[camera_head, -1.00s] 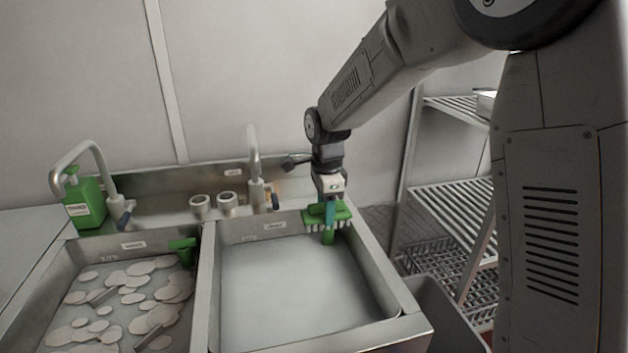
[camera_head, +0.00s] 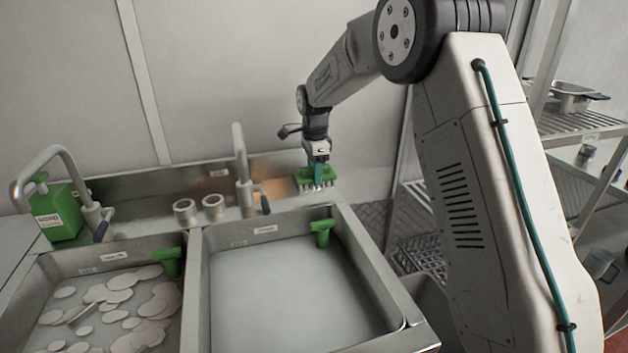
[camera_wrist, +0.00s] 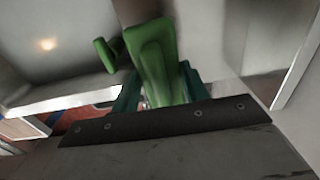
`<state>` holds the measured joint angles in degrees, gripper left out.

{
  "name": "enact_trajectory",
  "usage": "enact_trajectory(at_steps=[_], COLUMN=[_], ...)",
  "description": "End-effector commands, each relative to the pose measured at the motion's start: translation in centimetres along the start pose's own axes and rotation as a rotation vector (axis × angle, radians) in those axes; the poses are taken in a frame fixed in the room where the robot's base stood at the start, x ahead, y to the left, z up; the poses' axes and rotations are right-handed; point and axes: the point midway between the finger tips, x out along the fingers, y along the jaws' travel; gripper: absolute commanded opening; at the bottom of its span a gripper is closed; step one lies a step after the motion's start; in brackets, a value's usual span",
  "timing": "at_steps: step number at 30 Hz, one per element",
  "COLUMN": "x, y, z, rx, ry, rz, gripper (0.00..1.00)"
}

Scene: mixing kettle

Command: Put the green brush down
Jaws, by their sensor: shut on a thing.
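The green brush (camera_head: 303,180) with pale bristles is at the back right of the sink unit, over the ledge behind the right basin. My gripper (camera_head: 318,170) is shut on it from above. I cannot tell whether its bristles touch the ledge. In the wrist view the green brush (camera_wrist: 160,62) sits between my gripper's dark green fingers (camera_wrist: 158,92), and its underside is hidden.
The right basin (camera_head: 285,290) holds clear-looking water, with a green T-shaped piece (camera_head: 322,232) at its back wall. The left basin (camera_head: 195,300) holds pale discs and another green piece (camera_head: 172,263). A tap (camera_head: 243,175) and two metal cups (camera_head: 200,208) stand left of my gripper.

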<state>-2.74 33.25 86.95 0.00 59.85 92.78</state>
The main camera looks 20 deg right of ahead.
Motion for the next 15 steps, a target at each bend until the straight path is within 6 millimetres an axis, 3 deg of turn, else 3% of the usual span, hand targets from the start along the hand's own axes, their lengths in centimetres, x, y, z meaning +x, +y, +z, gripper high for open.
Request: enact_trajectory(at_steps=[6,15], x=[0.4,3.6], y=[-1.2,-1.2], z=[-0.4,-0.3], rx=[0.0,-0.001], ry=[0.0,0.0], rz=[0.0,-0.001], gripper=[0.08,0.08])
